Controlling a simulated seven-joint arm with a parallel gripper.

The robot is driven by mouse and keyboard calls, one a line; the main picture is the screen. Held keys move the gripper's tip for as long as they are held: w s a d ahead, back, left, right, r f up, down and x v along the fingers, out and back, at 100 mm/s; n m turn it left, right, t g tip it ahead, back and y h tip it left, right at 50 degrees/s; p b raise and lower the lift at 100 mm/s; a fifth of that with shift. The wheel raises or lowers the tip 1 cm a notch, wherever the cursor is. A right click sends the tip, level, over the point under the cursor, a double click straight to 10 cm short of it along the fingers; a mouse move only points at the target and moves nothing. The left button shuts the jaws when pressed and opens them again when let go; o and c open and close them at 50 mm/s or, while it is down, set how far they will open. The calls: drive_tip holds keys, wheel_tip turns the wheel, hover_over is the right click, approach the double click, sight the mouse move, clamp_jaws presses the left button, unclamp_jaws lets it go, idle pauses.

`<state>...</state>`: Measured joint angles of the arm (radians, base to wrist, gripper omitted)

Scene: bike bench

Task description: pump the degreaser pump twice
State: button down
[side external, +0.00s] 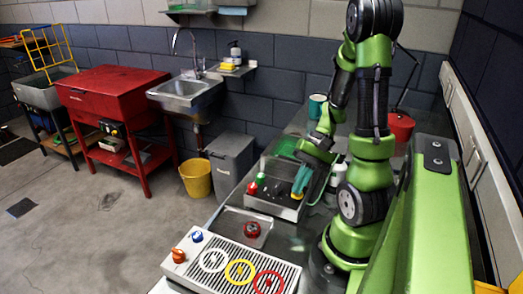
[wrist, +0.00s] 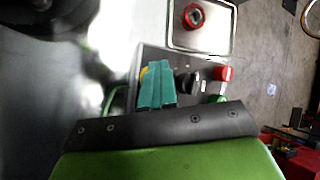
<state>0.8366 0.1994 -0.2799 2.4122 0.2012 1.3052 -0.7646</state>
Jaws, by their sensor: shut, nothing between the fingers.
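No part in view is clearly marked as the degreaser pump. A red round knob-like part (side external: 253,229) sits in a shallow metal tray on the bench; it also shows at the top of the wrist view (wrist: 194,15). A white bottle-like thing (side external: 339,171) stands behind my gripper, partly hidden by the arm. My gripper (side external: 298,194) has teal fingers pointing down, pressed together and empty, over the right side of a grey bin. In the wrist view the fingers (wrist: 156,104) hide part of that bin.
A grille panel (side external: 230,264) with coloured rings and knobs lies at the bench front. A teal mug (side external: 317,106) and red container (side external: 401,126) stand behind.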

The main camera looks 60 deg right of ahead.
drive_tip(key=shift+f, duration=0.5)
drive_tip(key=shift+s+r, duration=0.15)
drive_tip(key=shift+r, duration=3.35)
